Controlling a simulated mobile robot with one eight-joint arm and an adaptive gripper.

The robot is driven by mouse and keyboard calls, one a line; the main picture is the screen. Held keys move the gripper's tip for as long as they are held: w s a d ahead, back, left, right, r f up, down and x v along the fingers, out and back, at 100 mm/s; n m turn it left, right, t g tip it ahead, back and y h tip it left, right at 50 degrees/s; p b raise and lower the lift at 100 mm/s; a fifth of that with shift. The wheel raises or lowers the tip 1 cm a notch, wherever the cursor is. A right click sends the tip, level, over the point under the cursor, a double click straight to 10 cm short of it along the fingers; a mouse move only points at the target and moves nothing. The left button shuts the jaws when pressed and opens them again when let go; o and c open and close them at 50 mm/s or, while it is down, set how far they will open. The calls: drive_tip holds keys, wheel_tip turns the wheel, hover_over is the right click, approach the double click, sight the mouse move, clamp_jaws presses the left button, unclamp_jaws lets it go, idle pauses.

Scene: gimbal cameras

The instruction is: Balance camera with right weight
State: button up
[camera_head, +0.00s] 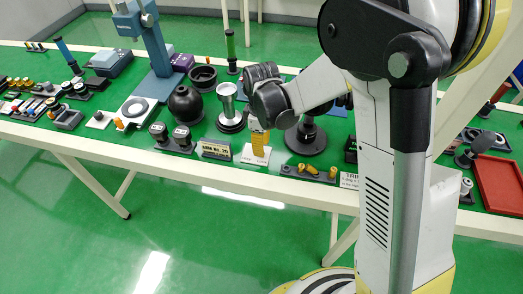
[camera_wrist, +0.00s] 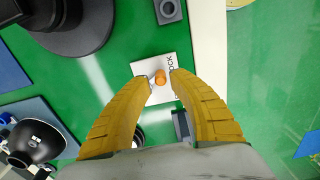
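My gripper (camera_head: 261,146) points down over the front of the green table, above a white lettered card (camera_head: 255,157). In the wrist view its two yellow fingers (camera_wrist: 161,74) are apart. An orange knob (camera_wrist: 160,77) and a small pale piece on the card (camera_wrist: 155,58) show between the fingertips; I cannot tell whether they touch. To the left in the head view are a black ball-shaped device (camera_head: 186,104) and a dark rack with two silver-topped pieces (camera_head: 170,140). To the right is a dark rack with yellow pieces (camera_head: 312,171). Which item is the camera or right weight is unclear.
A wide black round base (camera_head: 306,140) stands right of my gripper; it also shows in the wrist view (camera_wrist: 75,20). A silver flared stand (camera_head: 229,110) is to the left. A red tray (camera_head: 498,182) lies far right. The table is crowded; its white front edge is close.

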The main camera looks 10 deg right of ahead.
wheel_tip(320, 180, up, 9)
idle(0.3)
drive_tip(key=s+d+r+m+t, duration=0.3)
drive_tip(key=s+d+r+m, duration=0.2)
drive_tip(key=s, duration=0.3)
drive_tip(key=s+d+r+m+t, duration=0.4)
drive_tip(key=s+d+r+m, duration=0.1)
drive_tip(key=s+d+m, duration=0.2)
drive_tip(key=shift+s+m, duration=0.7)
drive_tip(key=shift+s, duration=0.15)
idle(1.1)
